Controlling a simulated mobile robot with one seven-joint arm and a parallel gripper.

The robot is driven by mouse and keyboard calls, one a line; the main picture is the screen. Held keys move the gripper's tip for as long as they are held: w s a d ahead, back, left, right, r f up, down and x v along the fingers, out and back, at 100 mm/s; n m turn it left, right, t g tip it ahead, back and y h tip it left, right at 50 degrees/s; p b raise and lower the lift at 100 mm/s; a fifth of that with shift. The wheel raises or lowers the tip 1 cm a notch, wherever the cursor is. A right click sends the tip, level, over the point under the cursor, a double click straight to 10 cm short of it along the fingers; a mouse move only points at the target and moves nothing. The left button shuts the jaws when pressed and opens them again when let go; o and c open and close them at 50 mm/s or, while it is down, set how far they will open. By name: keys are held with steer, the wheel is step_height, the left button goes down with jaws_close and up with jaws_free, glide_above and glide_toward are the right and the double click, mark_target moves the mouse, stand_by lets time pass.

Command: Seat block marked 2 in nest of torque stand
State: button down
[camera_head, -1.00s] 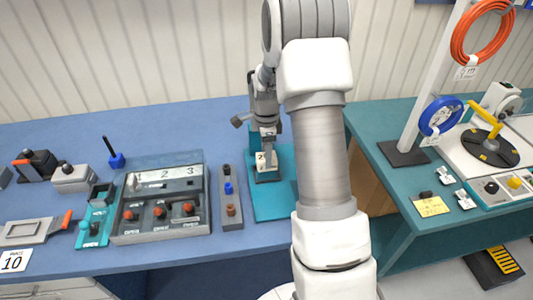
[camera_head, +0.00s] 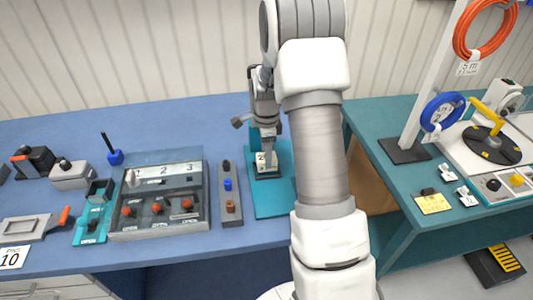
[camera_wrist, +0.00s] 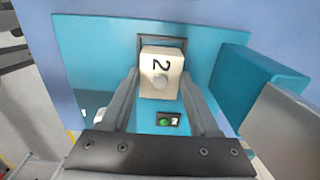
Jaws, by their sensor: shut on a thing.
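In the head view the block (camera_head: 264,158) is at the dark nest (camera_head: 268,176) of the teal torque stand (camera_head: 272,202). The nest's dark edge (camera_wrist: 180,38) shows behind the block in the wrist view. The block hides most of the nest, and I cannot tell whether it is fully down in it.
A green indicator (camera_wrist: 164,122) shows on the stand. Left of the stand are a narrow grey rack (camera_head: 230,205) with coloured pegs and a grey case (camera_head: 160,205) with numbered places and orange knobs. A teal bench (camera_head: 400,185) with reels stands at the right.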

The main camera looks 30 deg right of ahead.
steer(key=shift+f+b, duration=0.7)
steer(key=shift+f, duration=0.2)
steer(key=shift+c, duration=0.2)
jaws_free()
steer(key=shift+r, duration=0.15)
step_height(320, 180, up, 17)
steer(key=shift+r, duration=0.1)
